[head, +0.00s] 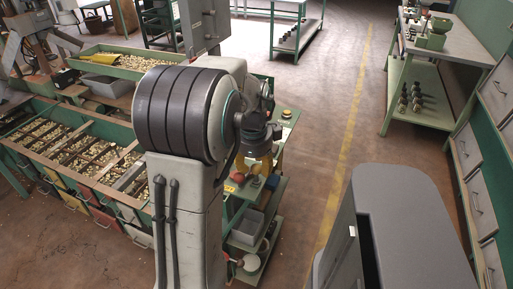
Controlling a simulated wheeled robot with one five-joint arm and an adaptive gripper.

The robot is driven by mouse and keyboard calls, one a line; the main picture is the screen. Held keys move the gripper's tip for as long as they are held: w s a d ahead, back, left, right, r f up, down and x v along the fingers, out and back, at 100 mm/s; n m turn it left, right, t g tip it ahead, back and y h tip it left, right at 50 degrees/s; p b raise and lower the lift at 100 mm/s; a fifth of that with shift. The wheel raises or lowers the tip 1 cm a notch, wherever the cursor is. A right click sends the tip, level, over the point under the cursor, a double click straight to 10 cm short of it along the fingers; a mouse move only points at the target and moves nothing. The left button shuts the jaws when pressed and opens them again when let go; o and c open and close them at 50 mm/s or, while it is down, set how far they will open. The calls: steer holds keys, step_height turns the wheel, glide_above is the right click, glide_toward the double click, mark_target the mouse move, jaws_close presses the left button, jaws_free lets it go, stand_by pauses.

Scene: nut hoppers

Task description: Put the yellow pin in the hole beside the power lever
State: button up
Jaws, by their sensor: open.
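My arm fills the middle of the head view, and its dark wrist is over a green cart (283,128). The jaws of my gripper are hidden behind or below the wrist, so I cannot make them out. Small yellow and red parts (238,178) show on the cart just below the wrist. They are too small to tell whether one is the yellow pin or the power lever. I cannot make out a hole. A yellow and red knob (287,113) sits at the cart's far end.
Green hoppers (75,124) of nuts stand at left, with a higher nut tray (128,49) behind. The cart's lower shelf holds grey bins (247,228). A workbench (446,44) stands at right. The floor around the yellow line (343,140) is clear.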

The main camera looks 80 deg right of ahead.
step_height(320, 180, up, 11)
steer(key=a, duration=0.2)
stand_by(0.3)
steer(key=shift+r, duration=0.1)
step_height(320, 180, up, 9)
steer(key=a+p, duration=0.2)
steer(key=p, duration=0.5)
steer(key=shift+f, duration=0.2)
stand_by(0.4)
steer(key=shift+n, duration=0.3)
stand_by(0.8)
